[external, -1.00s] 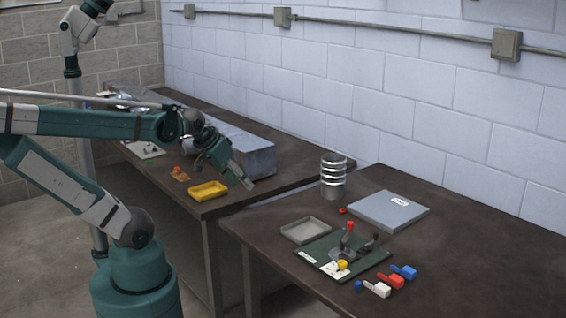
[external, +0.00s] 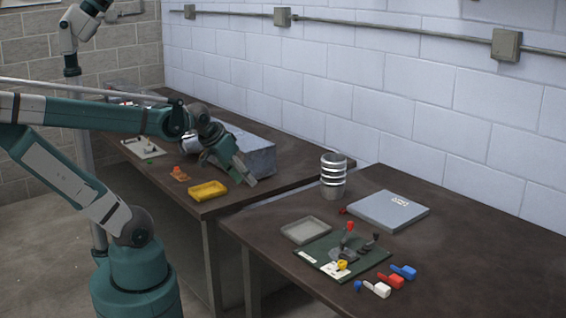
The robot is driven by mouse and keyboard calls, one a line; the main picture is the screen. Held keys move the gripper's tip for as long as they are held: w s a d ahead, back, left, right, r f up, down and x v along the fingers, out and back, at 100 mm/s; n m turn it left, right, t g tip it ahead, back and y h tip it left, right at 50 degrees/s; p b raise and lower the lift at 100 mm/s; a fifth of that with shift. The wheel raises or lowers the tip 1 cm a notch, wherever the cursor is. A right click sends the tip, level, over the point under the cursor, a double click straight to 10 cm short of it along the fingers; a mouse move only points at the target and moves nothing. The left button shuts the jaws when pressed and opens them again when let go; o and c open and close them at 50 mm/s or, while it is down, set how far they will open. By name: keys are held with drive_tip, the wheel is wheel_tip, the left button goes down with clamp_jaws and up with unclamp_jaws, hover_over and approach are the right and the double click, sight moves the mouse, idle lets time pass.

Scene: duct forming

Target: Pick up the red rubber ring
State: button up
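A small red piece (external: 343,210) lies on the near table between the metal can and the grey flat case. It may be the red rubber ring, but it is too small to tell its shape. My gripper (external: 247,181) hangs fingers down over the front of the far table, just right of the yellow tray (external: 207,190) and well left of the red piece. I see nothing held, but the fingers are too small and overlapped to tell whether they are open.
The metal can (external: 333,176), grey case (external: 388,210), shallow grey tray (external: 306,230) and green board with clamps (external: 318,262) stand on the near table. Blue, red and white handled pieces (external: 390,281) lie at its front. A long grey duct (external: 245,150) lies along the far table.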

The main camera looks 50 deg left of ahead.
drive_tip(key=w+d+r+g+p, duration=0.2)
drive_tip(key=w+r+p, duration=0.15)
drive_tip(key=w, duration=0.75)
drive_tip(key=m+g+p, duration=0.2)
drive_tip(key=g+p, duration=0.3)
drive_tip(key=p, duration=0.3)
hover_over(343, 212)
drive_tip(key=a, duration=0.1)
wheel_tip(343, 212, down, 15)
drive_tip(key=shift+w+a+f, duration=0.15)
drive_tip(key=shift+w, duration=0.3)
drive_tip(key=shift+f, duration=0.15)
drive_tip(key=shift+f+b, duration=0.35)
drive_tip(key=shift+f, duration=0.8)
drive_tip(key=shift+f, duration=0.1)
